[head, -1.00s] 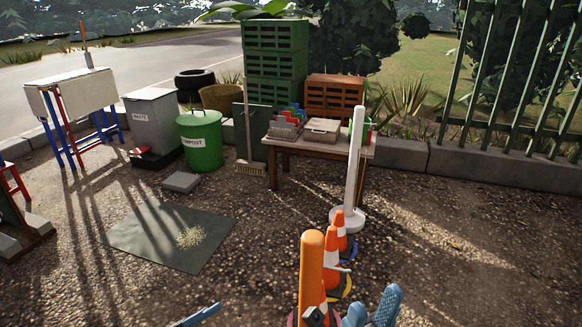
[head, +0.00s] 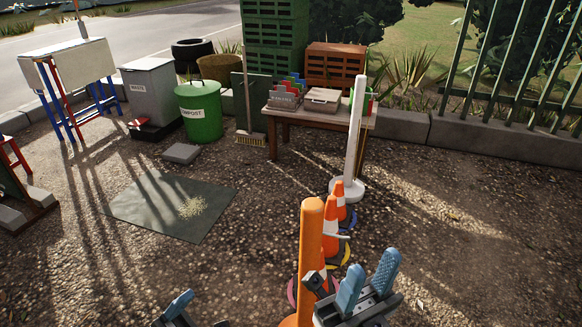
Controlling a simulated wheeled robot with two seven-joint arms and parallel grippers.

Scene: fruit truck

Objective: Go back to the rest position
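My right gripper (head: 372,272) is at the bottom, right of centre, in the head view. Its two blue fingers point up and stand apart, with nothing visible between them. It is just right of an orange post (head: 312,235), which shows close in front. My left gripper (head: 176,304) shows only in part at the bottom edge, left of centre. One blue finger is visible and the rest is cut off or hidden, so I cannot tell its opening. I see nothing held in it.
Traffic cones (head: 331,238) and a white post (head: 355,140) stand beyond the orange post. A table (head: 330,115) with boxes is behind them. A green compost bin (head: 200,115), a grey waste bin (head: 150,92) and a dark mat (head: 150,205) are left. Gravel at right is clear.

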